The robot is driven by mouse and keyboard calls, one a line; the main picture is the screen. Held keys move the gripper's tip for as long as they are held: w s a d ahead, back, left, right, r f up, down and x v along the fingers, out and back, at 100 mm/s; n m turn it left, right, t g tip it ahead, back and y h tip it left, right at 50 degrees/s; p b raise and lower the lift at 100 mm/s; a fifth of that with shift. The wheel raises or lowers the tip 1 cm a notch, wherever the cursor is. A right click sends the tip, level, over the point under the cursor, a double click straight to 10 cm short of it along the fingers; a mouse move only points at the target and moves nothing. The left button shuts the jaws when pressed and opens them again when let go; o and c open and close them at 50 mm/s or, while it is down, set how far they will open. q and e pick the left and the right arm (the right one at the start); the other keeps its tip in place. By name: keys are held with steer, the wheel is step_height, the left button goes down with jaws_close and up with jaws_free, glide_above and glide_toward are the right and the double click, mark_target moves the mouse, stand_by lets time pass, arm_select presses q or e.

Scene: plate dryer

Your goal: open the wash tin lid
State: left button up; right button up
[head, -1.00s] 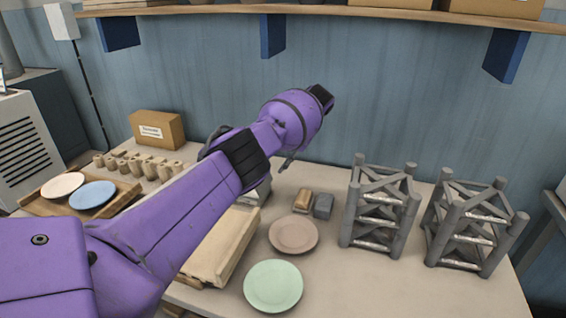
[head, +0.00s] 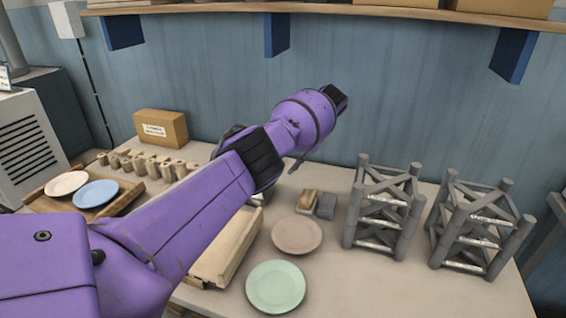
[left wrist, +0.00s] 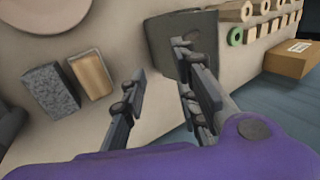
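The wash tin seems to be the grey box (left wrist: 165,40) in the left wrist view, just past my fingertips. It lies close to the right finger; I cannot tell whether they touch. In the head view my left arm hides nearly all of it. Its lid's state cannot be made out. My left gripper (left wrist: 158,62) is open, with a clear gap and nothing held between its fingers. My right gripper is in neither view.
A tan block (head: 307,200) and a grey block (head: 326,206) lie close by. A pinkish plate (head: 297,236), a green plate (head: 275,287) and two grey racks (head: 383,210) (head: 476,230) stand on the table. A cardboard box (head: 161,129) stands at the back left.

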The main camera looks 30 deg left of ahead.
arm_select(q)
steer(key=w+d+r, duration=0.1)
steer(key=d+r, duration=0.3)
steer(key=d, duration=0.1)
steer(key=shift+w+r, duration=0.25)
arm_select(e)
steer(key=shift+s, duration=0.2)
arm_select(q)
steer(key=shift+d, duration=0.1)
steer(key=s+v, duration=0.1)
steer(key=v, duration=0.6)
steer(key=shift+w+r, duration=0.3)
steer(key=shift+w, duration=0.2)
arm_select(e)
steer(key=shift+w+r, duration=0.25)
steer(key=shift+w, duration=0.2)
arm_select(q)
steer(key=shift+d, duration=0.1)
